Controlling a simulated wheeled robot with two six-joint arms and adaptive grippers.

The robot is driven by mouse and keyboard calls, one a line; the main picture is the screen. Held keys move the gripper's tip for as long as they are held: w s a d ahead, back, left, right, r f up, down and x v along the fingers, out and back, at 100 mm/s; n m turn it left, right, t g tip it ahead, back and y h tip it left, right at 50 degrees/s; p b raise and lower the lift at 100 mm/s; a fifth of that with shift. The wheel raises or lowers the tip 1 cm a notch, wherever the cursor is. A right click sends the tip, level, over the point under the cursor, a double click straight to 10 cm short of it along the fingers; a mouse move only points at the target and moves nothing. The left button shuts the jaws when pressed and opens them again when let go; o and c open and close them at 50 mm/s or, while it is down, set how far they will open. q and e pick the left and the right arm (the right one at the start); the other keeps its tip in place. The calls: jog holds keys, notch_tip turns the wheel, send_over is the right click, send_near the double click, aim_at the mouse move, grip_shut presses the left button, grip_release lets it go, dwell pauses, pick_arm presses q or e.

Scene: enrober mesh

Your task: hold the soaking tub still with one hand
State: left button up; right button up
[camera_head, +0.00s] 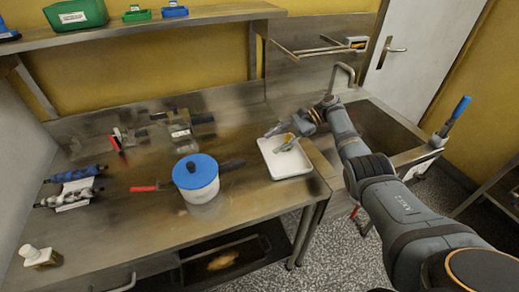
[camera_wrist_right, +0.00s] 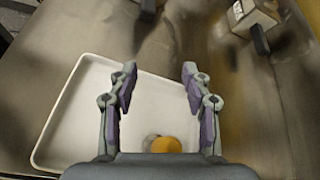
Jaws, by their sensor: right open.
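A shallow white rectangular tub (camera_head: 285,166) sits near the right end of the steel table; I take it for the soaking tub. Its pale floor and rim also fill the left and middle of the right wrist view (camera_wrist_right: 62,125). My right gripper (camera_head: 277,140) is above the tub's far left part. In the wrist view its two fingers (camera_wrist_right: 159,78) stand wide apart with nothing between the tips. A round orange-and-grey item (camera_wrist_right: 166,145) lies inside the tub, partly hidden by the gripper body. My left gripper is not in view.
A metal block with a dark handle (camera_head: 180,125) is behind. A sink (camera_head: 375,130) is right.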

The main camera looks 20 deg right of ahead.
aim_at(229, 170)
jog(key=a, duration=0.2)
jog(key=s+a+m+g+y, duration=0.1)
jog(key=a, duration=0.1)
jog(key=a+m+g, duration=0.1)
jog(key=a, duration=0.2)
jog(key=shift+s+a, duration=0.1)
jog(key=shift+s, duration=0.3)
jog(key=shift+a+f+g, duration=0.25)
jog(key=shift+f+g, duration=0.05)
jog(key=x, duration=1.1)
jog(key=shift+a+r, duration=0.15)
jog(key=shift+a, duration=0.05)
grip_shut()
